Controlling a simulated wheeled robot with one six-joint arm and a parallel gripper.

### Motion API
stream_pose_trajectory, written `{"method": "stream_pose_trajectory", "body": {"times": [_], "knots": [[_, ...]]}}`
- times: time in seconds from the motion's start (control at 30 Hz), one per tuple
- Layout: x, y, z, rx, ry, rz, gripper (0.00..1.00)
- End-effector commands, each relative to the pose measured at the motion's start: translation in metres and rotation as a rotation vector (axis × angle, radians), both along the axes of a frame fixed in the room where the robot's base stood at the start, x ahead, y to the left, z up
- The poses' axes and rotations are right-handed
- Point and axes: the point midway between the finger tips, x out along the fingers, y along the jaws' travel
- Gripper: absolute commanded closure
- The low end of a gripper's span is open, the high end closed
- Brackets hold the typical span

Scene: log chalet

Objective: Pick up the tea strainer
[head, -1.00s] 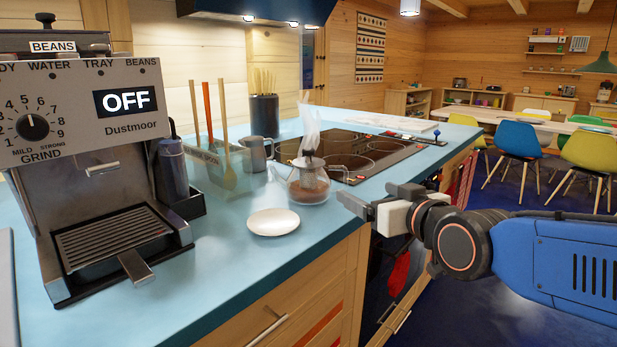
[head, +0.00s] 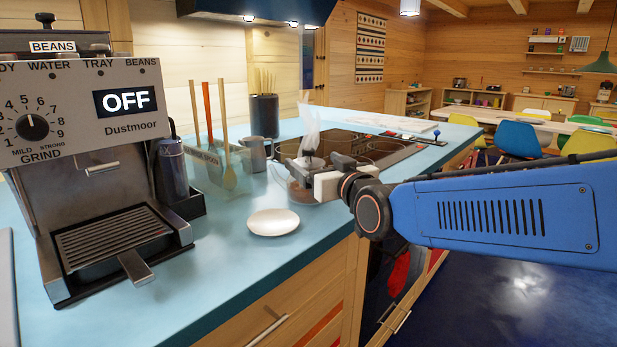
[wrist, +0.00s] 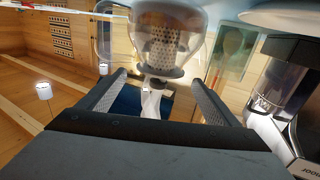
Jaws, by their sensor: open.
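The tea strainer (wrist: 165,45) is a perforated metal cylinder seen through clear glass at the top of the wrist view. It sits inside a round glass teapot (head: 300,193) with brown contents on the blue counter. In the head view a dark piece (head: 312,162) shows at the pot's top, but my gripper partly covers the pot. My gripper (head: 298,170) is level with the upper part of the pot. In the wrist view my gripper (wrist: 158,82) is open, with a finger on either side of the pot's narrow top. Contact cannot be told.
A white saucer (head: 273,222) lies in front of the pot. A grey mug (head: 255,155) and a clear spoon holder (head: 208,165) stand behind left. A coffee machine (head: 105,180) fills the left. The dark hob (head: 375,148) lies behind right.

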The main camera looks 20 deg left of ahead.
Motion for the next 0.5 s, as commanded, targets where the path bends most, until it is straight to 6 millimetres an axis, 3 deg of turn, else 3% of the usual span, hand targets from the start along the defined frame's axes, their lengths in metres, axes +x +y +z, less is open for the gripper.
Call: {"method": "stream_pose_trajectory", "body": {"times": [0.2, 0.5], "knots": [[0.018, 0.018, -0.001, -0.001, 0.001, 0.0, 0.16], [0.027, 0.027, -0.001, -0.001, 0.001, 0.0, 0.16]]}}
